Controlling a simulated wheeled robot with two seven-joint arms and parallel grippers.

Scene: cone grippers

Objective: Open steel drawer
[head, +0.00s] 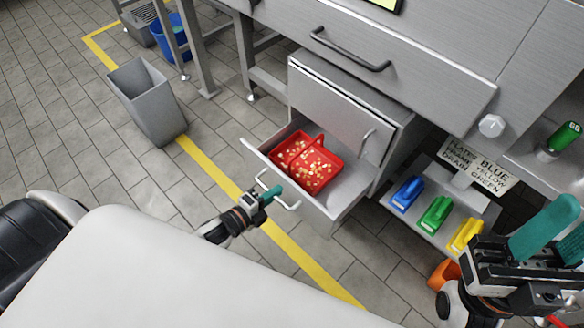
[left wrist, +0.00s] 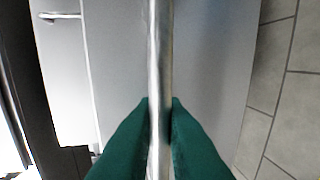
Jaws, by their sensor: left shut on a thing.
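The lower steel drawer (head: 345,188) stands open in the head view, pulled out from the cabinet under the counter. A red basket (head: 322,174) with many small pale bits lies inside it. My left gripper (head: 273,193) is at the drawer's front, with its green fingers shut on the drawer's bar handle (head: 290,206). In the left wrist view the handle (left wrist: 160,45) runs upright between the two green fingertips (left wrist: 160,108), in front of the grey drawer front. My right gripper (head: 548,235) is at the lower right, its green fingers apart and apparently empty.
A drawer front with a handle (head: 367,142) above is shut. A wide drawer handle (head: 350,52) is higher up. A grey bin (head: 148,105) stands at left. Floor before the drawer is clear.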

